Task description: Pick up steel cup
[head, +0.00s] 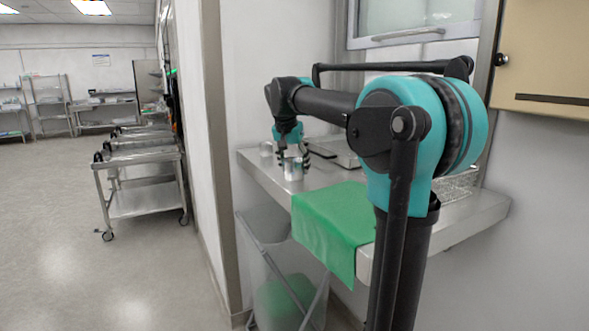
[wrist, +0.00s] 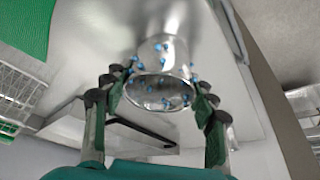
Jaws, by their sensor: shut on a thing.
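The steel cup (head: 293,168) is a shiny metal cup at the far part of the steel counter. My gripper (head: 291,155) is over it in the head view, its fingers around the cup's upper part. In the wrist view the cup (wrist: 162,75) shows its open rim between the two fingers of my gripper (wrist: 160,98), with small blue spots on its wall and inside. The fingers are closed on the cup from both sides. Whether its base touches the counter is hard to tell.
The steel counter (head: 452,222) carries a green cloth (head: 330,225) hanging over its front edge, a wire basket (head: 457,185) at the right and metal trays (head: 340,150) behind. Another small metal vessel (head: 266,149) stands left of the cup. A cart (head: 145,180) stands on open floor at left.

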